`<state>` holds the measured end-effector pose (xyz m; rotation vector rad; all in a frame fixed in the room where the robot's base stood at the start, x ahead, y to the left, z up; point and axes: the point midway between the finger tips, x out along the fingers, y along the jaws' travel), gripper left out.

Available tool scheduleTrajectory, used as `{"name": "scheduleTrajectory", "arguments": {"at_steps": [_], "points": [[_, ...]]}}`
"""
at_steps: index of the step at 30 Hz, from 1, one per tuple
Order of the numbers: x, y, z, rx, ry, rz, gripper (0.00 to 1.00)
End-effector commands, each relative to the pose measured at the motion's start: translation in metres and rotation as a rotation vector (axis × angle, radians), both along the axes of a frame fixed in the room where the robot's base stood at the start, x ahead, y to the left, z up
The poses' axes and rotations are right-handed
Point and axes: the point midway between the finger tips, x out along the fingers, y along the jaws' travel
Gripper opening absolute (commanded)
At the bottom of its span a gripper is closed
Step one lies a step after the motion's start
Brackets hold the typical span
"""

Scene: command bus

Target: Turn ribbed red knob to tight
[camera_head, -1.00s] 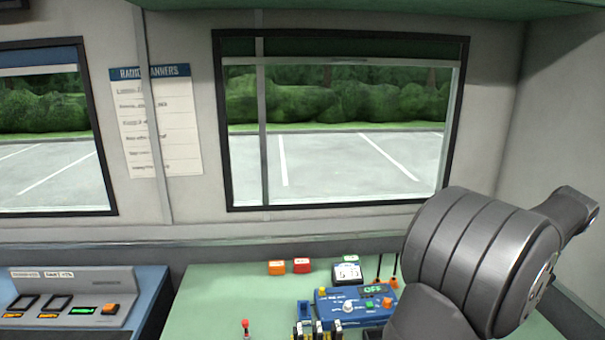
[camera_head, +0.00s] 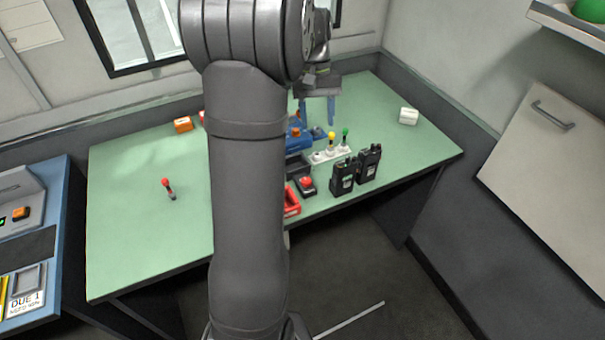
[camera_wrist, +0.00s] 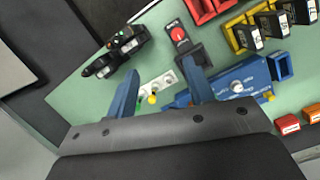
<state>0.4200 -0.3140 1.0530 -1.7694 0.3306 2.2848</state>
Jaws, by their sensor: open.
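My gripper (camera_head: 319,112) is open and empty above the back of the green table in the head view. Its two blue fingers point down, and they also show in the wrist view (camera_wrist: 160,70). A red round knob (camera_wrist: 178,34) on a dark base lies beyond the fingertips in the wrist view, apart from them. It looks like the red knob (camera_head: 306,181) near the table's front edge in the head view. Its ribs and any tight marking are too small to make out. A second red-topped part, a small upright stick (camera_head: 166,183), stands alone on the left of the table.
A blue device (camera_wrist: 237,88) with a white dial sits near the right finger. A white strip (camera_head: 318,157) carries yellow and green knobs. Two black radios (camera_head: 343,177) (camera_head: 369,162) stand at the front edge, beside a red bin (camera_head: 292,202). The left of the green table (camera_head: 130,220) is mostly clear.

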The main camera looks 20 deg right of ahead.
Motion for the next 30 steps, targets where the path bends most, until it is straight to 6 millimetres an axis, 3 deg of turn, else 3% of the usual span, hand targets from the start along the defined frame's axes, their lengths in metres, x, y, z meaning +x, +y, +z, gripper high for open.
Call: {"name": "scheduleTrajectory", "arguments": {"at_steps": [1, 6, 12, 20, 30], "points": [[0.008, 0.016, -0.005, -0.004, 0.015, 0.152, 0.48], [0.026, 0.056, -0.02, -0.009, 0.076, 0.656, 0.48], [0.037, 0.084, -0.028, -0.003, 0.141, 1.022, 0.48], [0.036, 0.085, -0.043, 0.003, 0.161, 1.109, 0.48], [0.016, 0.066, -0.107, 0.006, 0.161, 1.104, 0.48]]}}
